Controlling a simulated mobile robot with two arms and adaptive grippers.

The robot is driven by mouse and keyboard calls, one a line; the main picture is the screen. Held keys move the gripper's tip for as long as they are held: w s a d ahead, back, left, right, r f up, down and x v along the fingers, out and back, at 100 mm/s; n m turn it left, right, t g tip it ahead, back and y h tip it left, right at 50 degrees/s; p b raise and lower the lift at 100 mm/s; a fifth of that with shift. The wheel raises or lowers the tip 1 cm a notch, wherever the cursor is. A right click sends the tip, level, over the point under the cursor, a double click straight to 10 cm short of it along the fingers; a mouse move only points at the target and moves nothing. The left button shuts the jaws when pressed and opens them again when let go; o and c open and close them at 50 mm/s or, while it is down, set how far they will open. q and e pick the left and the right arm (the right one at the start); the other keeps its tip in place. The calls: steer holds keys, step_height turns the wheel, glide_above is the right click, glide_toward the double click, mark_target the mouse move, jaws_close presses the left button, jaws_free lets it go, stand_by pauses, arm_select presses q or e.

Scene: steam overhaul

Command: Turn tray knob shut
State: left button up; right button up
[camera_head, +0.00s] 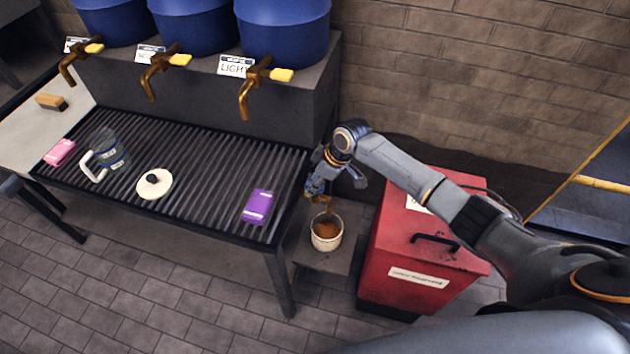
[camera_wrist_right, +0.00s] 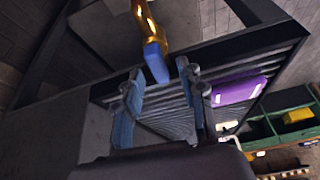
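The tray (camera_head: 205,205) is a dark ribbed drip tray on legs. At its right end a brass tap (camera_head: 327,199) points down, mostly hidden by my right gripper (camera_head: 330,181). In the right wrist view the tap (camera_wrist_right: 143,20) ends in a blue knob (camera_wrist_right: 156,62). There my right gripper (camera_wrist_right: 160,100) is open, with the knob showing beyond and between its two spread fingers. I cannot tell whether they touch it. A pale cup (camera_head: 326,243) with brown contents stands under the tap. My left gripper is not in view.
A red box (camera_head: 415,265) with a black handle stands right of the cup. A purple packet (camera_head: 258,206), a white lid (camera_head: 154,184), a glass jug (camera_head: 110,150) and a pink packet (camera_head: 60,152) lie on the tray. Blue barrels (camera_head: 283,30) with brass taps stand behind.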

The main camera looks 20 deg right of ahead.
steer(key=shift+a+f, duration=0.1)
steer(key=shift+f, duration=0.05)
steer(key=shift+c, duration=0.2)
jaws_close()
